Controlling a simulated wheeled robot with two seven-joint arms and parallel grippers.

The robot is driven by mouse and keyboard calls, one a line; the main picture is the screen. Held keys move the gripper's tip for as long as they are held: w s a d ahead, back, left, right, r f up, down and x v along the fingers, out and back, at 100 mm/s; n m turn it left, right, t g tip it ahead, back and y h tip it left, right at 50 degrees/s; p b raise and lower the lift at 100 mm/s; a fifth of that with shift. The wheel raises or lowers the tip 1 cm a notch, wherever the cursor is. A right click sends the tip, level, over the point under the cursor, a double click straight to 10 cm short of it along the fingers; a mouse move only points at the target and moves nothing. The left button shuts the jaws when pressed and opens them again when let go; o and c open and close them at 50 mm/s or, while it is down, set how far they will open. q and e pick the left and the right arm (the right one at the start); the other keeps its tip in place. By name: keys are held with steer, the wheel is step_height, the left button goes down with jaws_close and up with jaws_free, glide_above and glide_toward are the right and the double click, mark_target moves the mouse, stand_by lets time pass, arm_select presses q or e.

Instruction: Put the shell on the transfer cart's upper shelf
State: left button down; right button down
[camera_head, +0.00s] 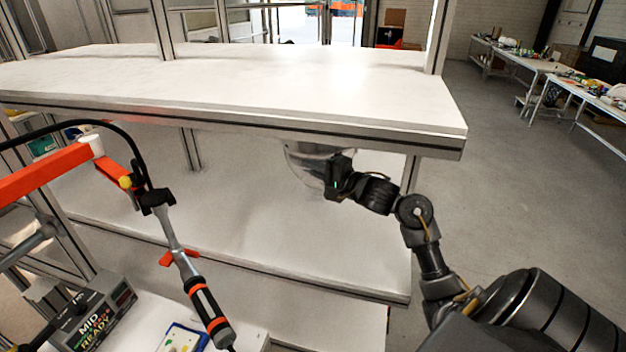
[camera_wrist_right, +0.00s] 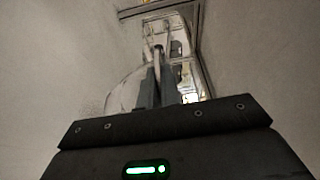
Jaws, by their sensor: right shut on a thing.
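A pale grey, glossy, curved shell (camera_head: 308,163) is just below the front edge of a white upper board (camera_head: 250,95) and above a white lower board (camera_head: 240,225). The upper board's edge hides its top. My right gripper (camera_head: 331,180) is shut on the shell's right side. In the right wrist view the fingers (camera_wrist_right: 157,85) are close together, with the pale shell (camera_wrist_right: 122,97) beside and beyond them. I cannot tell whether the shell touches the lower board. My left gripper is not in view.
A hanging tool (camera_head: 190,270) on an orange arm (camera_head: 45,175) stands at the left, by a small box marked "MID READY" (camera_head: 95,315). Metal posts (camera_head: 160,28) rise from the upper board. The lower board is largely clear. Cluttered tables (camera_head: 545,68) stand far right.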

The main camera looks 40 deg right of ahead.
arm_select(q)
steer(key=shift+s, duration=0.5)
arm_select(e)
step_height(320, 180, down, 3)
steer(key=shift+f, duration=0.15)
steer(key=c, duration=2)
jaws_free()
steer(key=shift+f, duration=0.2)
steer(key=shift+c, duration=0.2)
steer(key=o, duration=0.4)
steer(key=shift+o, duration=0.2)
